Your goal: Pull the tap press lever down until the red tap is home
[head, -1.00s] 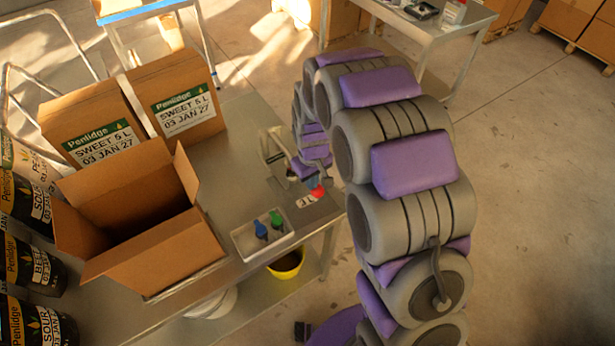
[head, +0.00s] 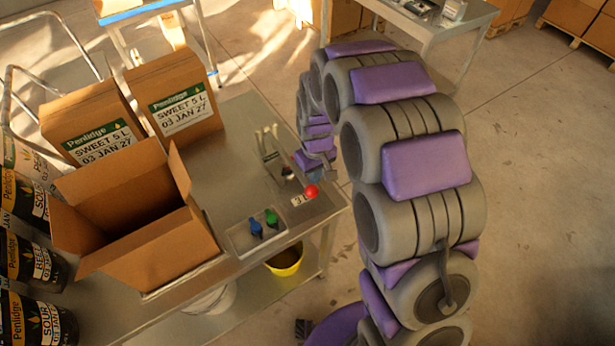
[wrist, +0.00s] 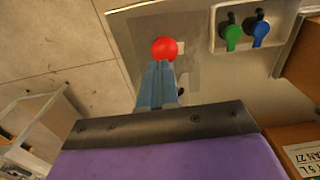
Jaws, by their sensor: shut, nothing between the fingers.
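A round red knob (head: 312,191) shows at the right end of the steel bench. It also shows in the wrist view (wrist: 164,49); I cannot tell whether it belongs to the lever or to the red tap. The pale metal press (head: 268,148) stands just behind and left of it, partly hidden by my arm. My gripper (head: 315,176) is low over the bench, right behind the knob. In the wrist view my gripper's blue-grey fingers (wrist: 160,68) are shut and empty, their tips at the knob's near edge. I cannot tell whether they touch.
A pale tray (head: 236,240) holds a blue tap (head: 256,228) and a green tap (head: 272,218). A small white label (head: 299,201) lies beside the knob. An open carton (head: 150,250) fills the bench's left. A yellow bucket (head: 286,262) is below. Floor at right is clear.

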